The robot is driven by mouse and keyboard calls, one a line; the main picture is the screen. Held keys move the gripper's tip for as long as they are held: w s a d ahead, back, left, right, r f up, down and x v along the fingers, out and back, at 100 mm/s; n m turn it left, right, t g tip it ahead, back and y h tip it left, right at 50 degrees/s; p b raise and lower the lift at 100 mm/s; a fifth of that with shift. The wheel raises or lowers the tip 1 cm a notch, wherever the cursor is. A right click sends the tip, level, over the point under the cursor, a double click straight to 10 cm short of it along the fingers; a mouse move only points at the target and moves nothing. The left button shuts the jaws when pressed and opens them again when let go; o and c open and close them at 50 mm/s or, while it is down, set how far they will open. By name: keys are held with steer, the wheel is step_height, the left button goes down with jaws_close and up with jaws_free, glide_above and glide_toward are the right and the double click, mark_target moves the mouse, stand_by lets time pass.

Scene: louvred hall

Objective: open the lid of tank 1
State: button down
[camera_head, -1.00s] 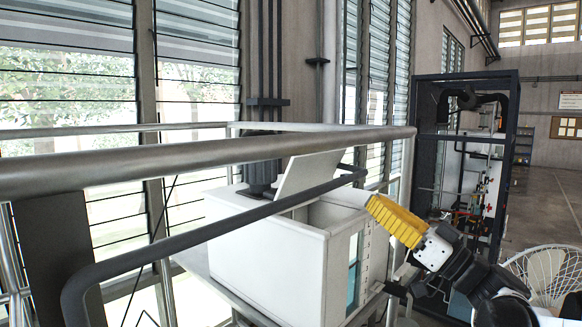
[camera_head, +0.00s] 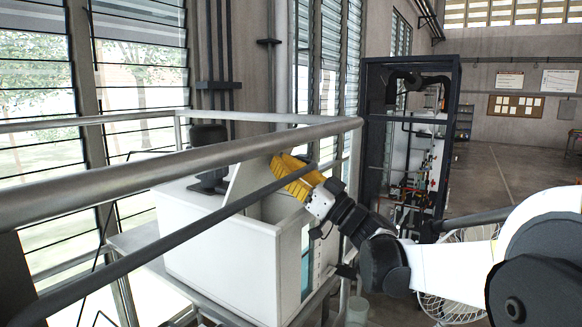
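Tank 1 appears to be the white box-shaped tank (camera_head: 240,262) in the middle of the head view, behind the railing; no number is readable on it. Its pale lid (camera_head: 248,181) stands raised at the back of the opening, partly hidden by the upper rail. The opening shows between the lid and the front wall. My gripper (camera_head: 281,163), with yellow fingers, reaches in from the right over the opening. Its fingertips are close to the lid's right part; contact is unclear. The finger gap is not visible, so I cannot tell if it is open or shut.
A thick upper rail (camera_head: 150,174) and a thinner dark lower rail (camera_head: 120,264) cross in front of the tank. A dark motor-like unit (camera_head: 208,150) stands behind the lid. A dark frame rack (camera_head: 372,130) with pipes stands to the right. Open floor (camera_head: 500,165) lies beyond.

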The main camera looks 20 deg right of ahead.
mark_target(273, 155)
steer(key=shift+w+a+r, duration=0.15)
steer(key=shift+w+a, duration=0.05)
steer(key=shift+w, duration=0.1)
steer(key=shift+w+a+r+g+h+p, duration=0.6)
steer(key=shift+w+r+g+p, duration=0.3)
steer(key=shift+p, duration=0.35)
steer(key=shift+w+a+b, duration=0.4)
steer(key=shift+w, duration=0.1)
steer(key=shift+s+d, duration=0.1)
steer(key=shift+s, duration=0.05)
